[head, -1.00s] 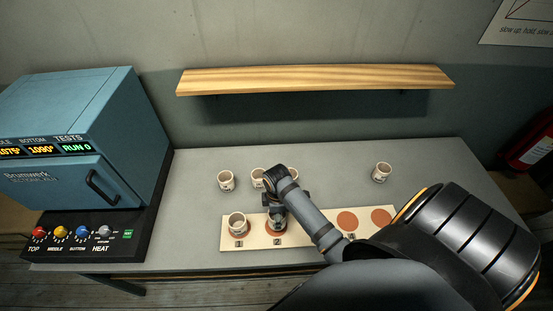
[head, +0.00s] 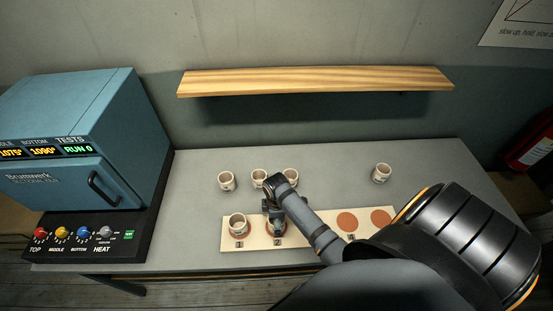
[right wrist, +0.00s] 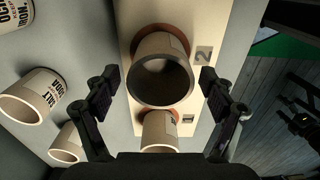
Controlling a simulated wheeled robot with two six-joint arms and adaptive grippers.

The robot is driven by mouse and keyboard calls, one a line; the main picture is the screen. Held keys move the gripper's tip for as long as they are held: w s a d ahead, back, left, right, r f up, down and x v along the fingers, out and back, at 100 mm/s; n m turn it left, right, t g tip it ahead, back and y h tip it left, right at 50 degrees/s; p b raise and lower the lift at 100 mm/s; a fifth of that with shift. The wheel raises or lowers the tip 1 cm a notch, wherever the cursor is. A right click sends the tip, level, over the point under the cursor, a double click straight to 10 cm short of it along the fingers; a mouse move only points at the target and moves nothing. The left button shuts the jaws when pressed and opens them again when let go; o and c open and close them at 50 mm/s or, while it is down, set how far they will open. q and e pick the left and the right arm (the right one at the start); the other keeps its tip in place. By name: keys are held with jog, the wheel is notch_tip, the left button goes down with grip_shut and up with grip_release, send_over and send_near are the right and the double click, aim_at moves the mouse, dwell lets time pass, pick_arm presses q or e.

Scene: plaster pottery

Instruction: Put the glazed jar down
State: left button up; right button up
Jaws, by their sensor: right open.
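A pale jar with a dark inside (right wrist: 163,70) stands on the spot marked 2 of the cream board (head: 305,239). The same jar shows partly in the head view (head: 278,227), half hidden by my gripper. My right gripper (right wrist: 157,82) is open, its two fingers on either side of this jar with gaps between fingers and wall. In the head view my right gripper (head: 273,210) is over spot 2. A second pale jar (head: 237,226) stands on spot 1; it also shows in the right wrist view (right wrist: 160,133).
Several other pale jars stand behind the board, among them one at the left (head: 226,181) and one at the right (head: 382,172). Bare terracotta spots (head: 347,221) lie to the right. A blue kiln (head: 80,150) stands left, a wooden shelf (head: 315,79) hangs above.

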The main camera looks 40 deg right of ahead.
notch_tip(320, 180, up, 12)
jog(key=b, duration=0.2)
jog(key=shift+r, duration=0.15)
dwell(0.5)
